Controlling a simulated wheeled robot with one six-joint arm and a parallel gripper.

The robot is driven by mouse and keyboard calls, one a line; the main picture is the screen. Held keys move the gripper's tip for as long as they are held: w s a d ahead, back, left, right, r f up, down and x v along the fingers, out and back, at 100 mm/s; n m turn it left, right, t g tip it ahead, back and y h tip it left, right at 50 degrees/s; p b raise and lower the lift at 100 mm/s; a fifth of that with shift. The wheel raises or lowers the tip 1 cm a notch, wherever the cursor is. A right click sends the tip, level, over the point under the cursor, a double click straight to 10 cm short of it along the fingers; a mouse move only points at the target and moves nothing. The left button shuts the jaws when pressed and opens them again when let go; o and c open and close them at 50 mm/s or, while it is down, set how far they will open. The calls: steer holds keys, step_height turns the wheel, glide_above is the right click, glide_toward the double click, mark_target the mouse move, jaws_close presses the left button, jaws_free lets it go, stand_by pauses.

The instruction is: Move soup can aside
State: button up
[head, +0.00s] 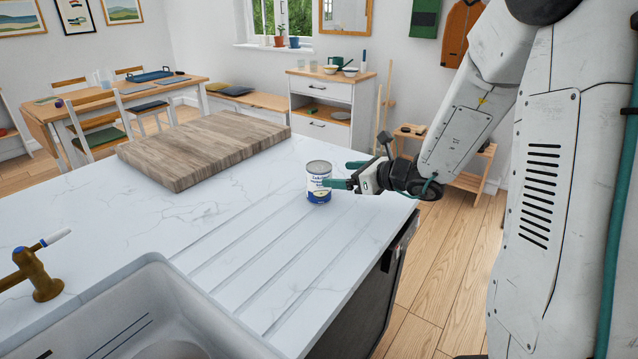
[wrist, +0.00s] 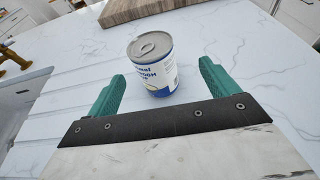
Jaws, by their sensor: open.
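The soup can (head: 318,184) stands upright on the white marble worktop, on the grooved drainer part near its right edge. It has a blue and white label and a bare metal lid. In the wrist view the can (wrist: 152,66) stands ahead of and between the green fingers. My gripper (head: 340,174) comes in from the right, low over the worktop, with its fingertips close to the can. In the wrist view my gripper (wrist: 160,80) is open, with a finger on either side and space around the can.
A thick wooden board (head: 205,148) lies on the worktop behind and left of the can. A sink (head: 130,305) and brass tap (head: 38,278) are at the front left. The marble between the board and the drainer grooves is clear. The worktop's right edge is close to the can.

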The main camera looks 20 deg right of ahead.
mark_target(319, 173)
steer(key=x, duration=0.5)
steer(key=a+x, duration=0.1)
steer(key=x, duration=0.1)
steer(key=shift+s+a, duration=0.1)
steer(key=shift+s, duration=0.05)
steer(key=c, duration=1.4)
steer(key=shift+r, duration=0.15)
